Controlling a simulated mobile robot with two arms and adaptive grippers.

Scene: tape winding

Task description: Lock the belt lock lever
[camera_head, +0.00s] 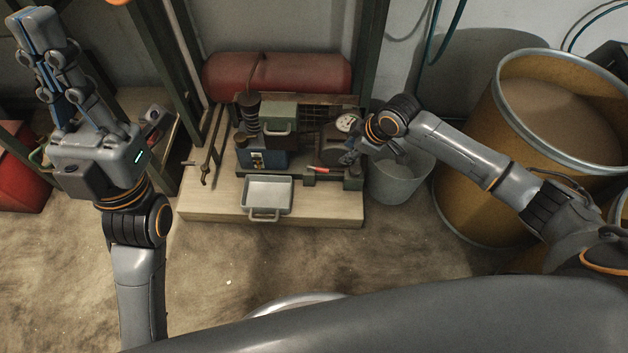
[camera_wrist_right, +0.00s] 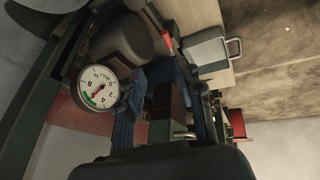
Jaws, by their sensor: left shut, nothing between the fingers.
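A lever with a red grip (camera_head: 318,169) lies roughly level along the front right of the machine (camera_head: 285,140). Its red grip also shows near the top of the right wrist view (camera_wrist_right: 166,43). My right gripper (camera_head: 349,157) is at the machine's right end, just right of the lever and apart from its red grip. In the right wrist view its two blue fingers (camera_wrist_right: 165,108) stand apart, with the machine behind the gap and nothing clearly held. My left gripper (camera_head: 38,28) points up at the far left, shut and empty, well away from the machine.
A round gauge (camera_head: 346,123) sits beside my right gripper. A grey tray (camera_head: 268,194) is at the front of the wooden base (camera_head: 330,208). A bucket (camera_head: 400,182) and a large drum (camera_head: 480,150) stand to the right. A red tank (camera_head: 290,72) lies behind. Green posts flank the machine.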

